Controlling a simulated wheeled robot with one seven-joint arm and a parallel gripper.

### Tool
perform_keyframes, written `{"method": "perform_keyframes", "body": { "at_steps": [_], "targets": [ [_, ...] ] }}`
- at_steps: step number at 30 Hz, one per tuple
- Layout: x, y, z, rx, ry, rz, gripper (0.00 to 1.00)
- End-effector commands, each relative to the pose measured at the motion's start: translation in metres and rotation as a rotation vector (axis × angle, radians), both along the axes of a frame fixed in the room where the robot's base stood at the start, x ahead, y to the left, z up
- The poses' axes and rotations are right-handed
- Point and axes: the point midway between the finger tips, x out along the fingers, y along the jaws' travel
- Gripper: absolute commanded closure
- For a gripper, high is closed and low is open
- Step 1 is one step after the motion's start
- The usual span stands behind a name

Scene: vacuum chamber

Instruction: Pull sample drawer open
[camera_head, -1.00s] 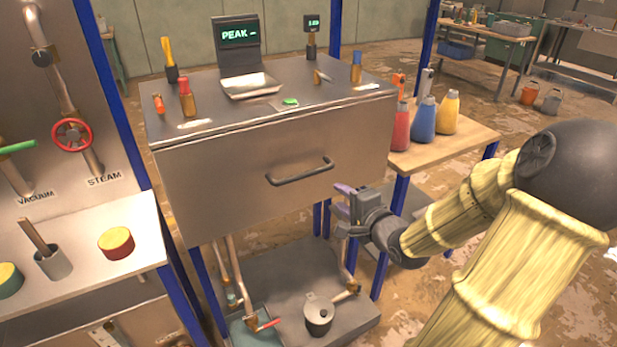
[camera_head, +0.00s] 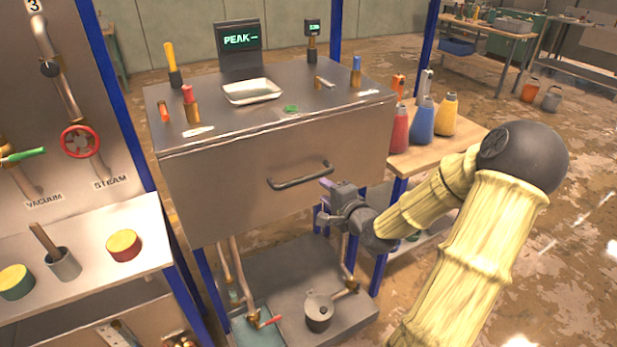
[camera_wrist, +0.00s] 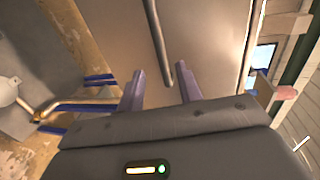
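The sample drawer (camera_head: 240,186) is the wide metal front of the chamber cabinet, and it appears shut. Its dark bar handle (camera_head: 300,176) sits near the middle of the front. In the wrist view the handle (camera_wrist: 160,45) runs up the picture, its near end just ahead of the space between my fingers. My gripper (camera_head: 322,200) is just below and to the right of the handle in the head view. In the wrist view my gripper (camera_wrist: 160,88) has its two purple fingers apart with nothing between them. The drawer front (camera_wrist: 112,35) fills the area beyond.
A wooden side table (camera_head: 440,155) with red, blue and yellow bottles stands right of the cabinet. A funnel-topped pot (camera_head: 319,312) and pipes are below the drawer. Floor in front right is mostly clear.

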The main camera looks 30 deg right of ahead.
Motion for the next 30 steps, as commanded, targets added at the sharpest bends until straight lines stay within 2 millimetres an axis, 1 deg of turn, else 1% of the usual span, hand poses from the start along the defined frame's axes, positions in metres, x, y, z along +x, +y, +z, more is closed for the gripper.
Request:
{"method": "perform_keyframes", "body": {
  "at_steps": [1,12,16,21,28,29,30],
  "targets": [
    [0.01,0.002,-0.003,0.001,-0.002,0.003,0.65],
    [0.073,0.004,-0.015,0.001,-0.001,0.002,0.65],
    [0.091,0.004,-0.018,0.0,-0.001,0.002,0.65],
    [0.1,0.004,-0.02,0.0,-0.001,0.0,0.65],
    [0.1,0.004,-0.021,0.0,0.0,-0.001,0.65],
    [0.1,0.004,-0.021,0.0,0.0,-0.001,0.69],
    [0.1,0.004,-0.021,0.0,0.0,-0.001,0.76]
  ]
}}
